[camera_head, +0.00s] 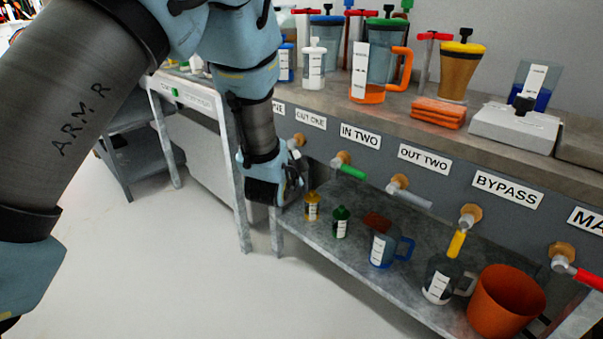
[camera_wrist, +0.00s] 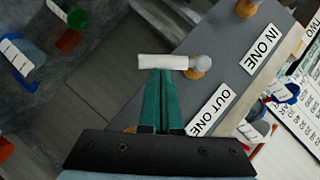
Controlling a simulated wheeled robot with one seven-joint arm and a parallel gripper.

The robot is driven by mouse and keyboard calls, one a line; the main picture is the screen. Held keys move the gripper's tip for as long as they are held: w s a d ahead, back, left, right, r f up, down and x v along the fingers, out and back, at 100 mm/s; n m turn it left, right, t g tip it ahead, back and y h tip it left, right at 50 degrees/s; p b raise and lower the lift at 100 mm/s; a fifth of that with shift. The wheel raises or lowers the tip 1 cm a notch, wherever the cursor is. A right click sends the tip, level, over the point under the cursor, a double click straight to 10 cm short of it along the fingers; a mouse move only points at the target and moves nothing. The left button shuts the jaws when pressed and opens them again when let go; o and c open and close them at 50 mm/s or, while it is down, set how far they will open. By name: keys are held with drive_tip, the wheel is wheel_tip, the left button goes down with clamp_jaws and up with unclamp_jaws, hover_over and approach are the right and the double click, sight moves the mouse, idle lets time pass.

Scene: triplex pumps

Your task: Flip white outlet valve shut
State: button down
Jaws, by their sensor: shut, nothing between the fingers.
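The white outlet valve handle (camera_wrist: 162,61) shows in the wrist view, pointing left from its pale hub (camera_wrist: 204,62) and brass fitting (camera_wrist: 197,73), near the OUT ONE label (camera_wrist: 212,110). My gripper (camera_wrist: 160,74) has its teal fingers shut together and empty. Their tips meet the handle's lower edge in the picture; I cannot tell whether they touch it. In the head view my gripper (camera_head: 292,185) is below the OUT ONE label (camera_head: 311,122), and it hides most of this valve.
A green-handled valve (camera_head: 351,171) at IN TWO is close on the right. Further right are a grey handle (camera_head: 412,196), a yellow one (camera_head: 456,243) and a red one (camera_head: 588,279). A lower shelf holds bottles, jugs (camera_head: 388,247) and an orange bucket (camera_head: 506,305).

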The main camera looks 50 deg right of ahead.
drive_tip(key=w+f+m+t+h+b, duration=0.1)
drive_tip(key=m+b, duration=0.1)
drive_tip(key=w+f+m+t+h+b, duration=0.1)
drive_tip(key=b, duration=0.1)
drive_tip(key=w+f+m+t+b, duration=0.1)
drive_tip(key=m+b, duration=0.1)
drive_tip(key=b, duration=0.1)
drive_tip(key=shift+d+f+m+h, duration=0.1)
drive_tip(key=shift+f+m+h, duration=0.1)
drive_tip(key=shift+m+h, duration=0.15)
idle(0.6)
